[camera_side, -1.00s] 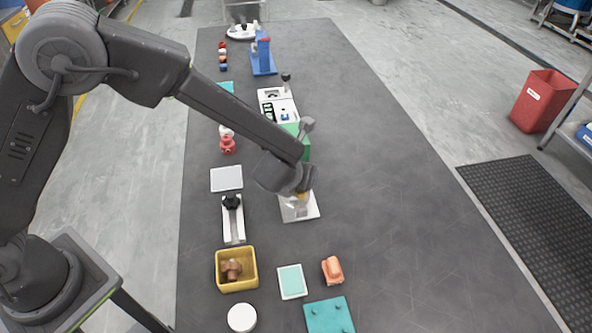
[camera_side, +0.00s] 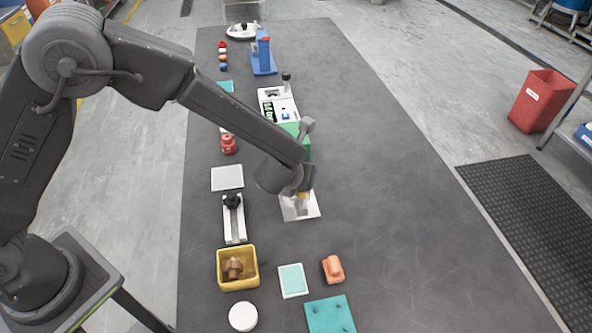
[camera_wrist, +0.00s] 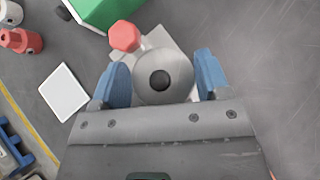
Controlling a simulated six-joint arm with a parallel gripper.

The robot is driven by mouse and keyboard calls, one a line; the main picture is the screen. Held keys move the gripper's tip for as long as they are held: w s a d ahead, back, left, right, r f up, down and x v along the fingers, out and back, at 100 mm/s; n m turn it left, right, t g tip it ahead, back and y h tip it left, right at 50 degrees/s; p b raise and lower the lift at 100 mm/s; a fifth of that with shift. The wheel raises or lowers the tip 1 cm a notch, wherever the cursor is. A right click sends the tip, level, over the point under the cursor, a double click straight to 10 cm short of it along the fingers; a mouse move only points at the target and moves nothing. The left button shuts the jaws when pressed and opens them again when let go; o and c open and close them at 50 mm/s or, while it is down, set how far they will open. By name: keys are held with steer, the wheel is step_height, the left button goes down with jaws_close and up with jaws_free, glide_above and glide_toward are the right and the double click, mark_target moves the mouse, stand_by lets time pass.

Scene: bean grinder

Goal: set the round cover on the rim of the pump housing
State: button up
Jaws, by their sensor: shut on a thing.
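My gripper (camera_wrist: 162,80) has its two blue fingers on either side of a round grey metal piece with a dark centre, which I take as the round cover (camera_wrist: 160,95). It is shut on this piece. In the side view my gripper (camera_side: 302,194) is low over a pale square plate (camera_side: 308,212); the plate also shows behind the round piece in the wrist view (camera_wrist: 180,57). A red faceted knob (camera_wrist: 125,36) sits just beyond the round piece. I cannot make out the pump housing or its rim; whether the round piece touches anything below is hidden.
A green block (camera_wrist: 100,8) stands beyond the plate. A flat white panel (camera_side: 227,178), a slider with a black knob (camera_side: 233,222) and a yellow bin (camera_side: 221,282) are to the left. An orange piece (camera_side: 333,268) lies in front. The mat on the right is clear.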

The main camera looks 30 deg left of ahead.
steer(key=shift+s+a+f, duration=0.1)
steer(key=shift+s+f, duration=0.05)
steer(key=shift+f, duration=0.35)
steer(key=shift+s+f, duration=0.15)
steer(key=shift+f, duration=0.3)
steer(key=o, duration=1.1)
steer(key=v, duration=0.5)
steer(key=w+r+v, duration=0.1)
steer(key=v, duration=0.2)
steer(key=shift+s+r, duration=0.15)
steer(key=shift+r, duration=0.15)
steer(key=s+a+r+n+g+y, duration=0.1)
steer(key=s+a+r+n, duration=0.3)
steer(key=a+r+n, duration=0.3)
steer(key=s+a+r+n+g, duration=0.2)
steer(key=s+a+r+n, duration=0.15)
steer(key=a+n, duration=0.35)
steer(key=s+a+r+n+h, duration=0.1)
steer(key=s+r+n, duration=0.2)
steer(key=s+n, duration=0.3)
steer(key=s+a+r+n+h, duration=0.1)
steer(key=s+r+n+h, duration=0.1)
steer(key=s+n, duration=0.5)
steer(key=r+n, duration=0.1)
steer(key=n, duration=0.4)
steer(key=shift+s+a+r+n, duration=0.2)
steer(key=shift+s+a+n, duration=0.15)
steer(key=shift+n, duration=0.05)
